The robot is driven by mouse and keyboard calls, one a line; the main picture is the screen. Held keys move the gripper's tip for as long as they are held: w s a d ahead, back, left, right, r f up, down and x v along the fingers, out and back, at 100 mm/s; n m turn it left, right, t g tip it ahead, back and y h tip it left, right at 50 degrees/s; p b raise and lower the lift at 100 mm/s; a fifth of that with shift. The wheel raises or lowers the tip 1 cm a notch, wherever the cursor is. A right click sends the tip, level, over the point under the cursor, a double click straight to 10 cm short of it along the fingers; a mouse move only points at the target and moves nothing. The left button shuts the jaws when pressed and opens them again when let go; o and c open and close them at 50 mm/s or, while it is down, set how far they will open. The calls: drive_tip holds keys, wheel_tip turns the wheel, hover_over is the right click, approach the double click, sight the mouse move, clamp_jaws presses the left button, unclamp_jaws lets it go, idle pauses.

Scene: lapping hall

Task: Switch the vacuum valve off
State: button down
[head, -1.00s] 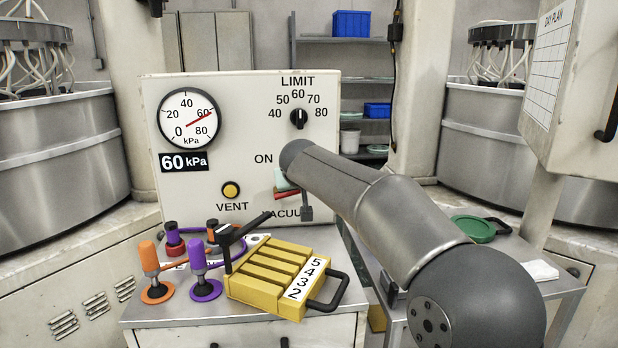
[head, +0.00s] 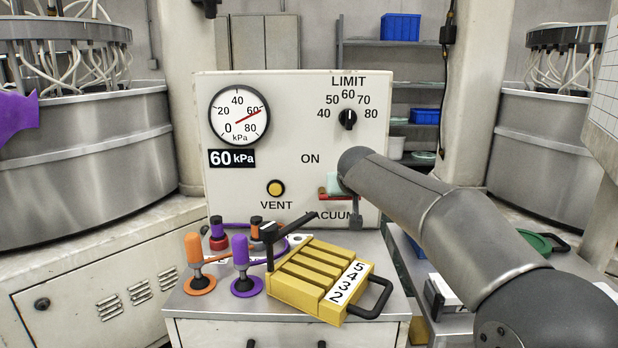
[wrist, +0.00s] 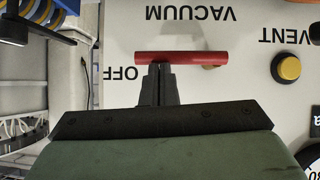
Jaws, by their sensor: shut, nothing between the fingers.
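The vacuum valve's red handle (head: 326,196) lies horizontal on the white panel (head: 295,105), above the word VACUUM and below ON. In the wrist view, which is upside down, the red handle (wrist: 185,58) lies level with one end beside the word OFF. My gripper (wrist: 158,68) is shut and empty, its fingertips at the part of the handle nearer OFF. Whether they touch it I cannot tell. In the head view my arm hides most of the gripper and the OFF label.
The panel also has a yellow VENT button (head: 276,188), a LIMIT knob (head: 348,119) and a gauge (head: 239,117) near 60 kPa. A yellow numbered block (head: 310,280) and orange and purple plugs (head: 241,252) stand on the bench below.

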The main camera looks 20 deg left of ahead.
drive_tip(key=w+r+p+v, duration=0.1)
drive_tip(key=r+p+v, duration=0.1)
drive_tip(key=v, duration=2.1)
drive_tip(key=shift+w, duration=0.35)
drive_tip(key=shift+d, duration=0.1)
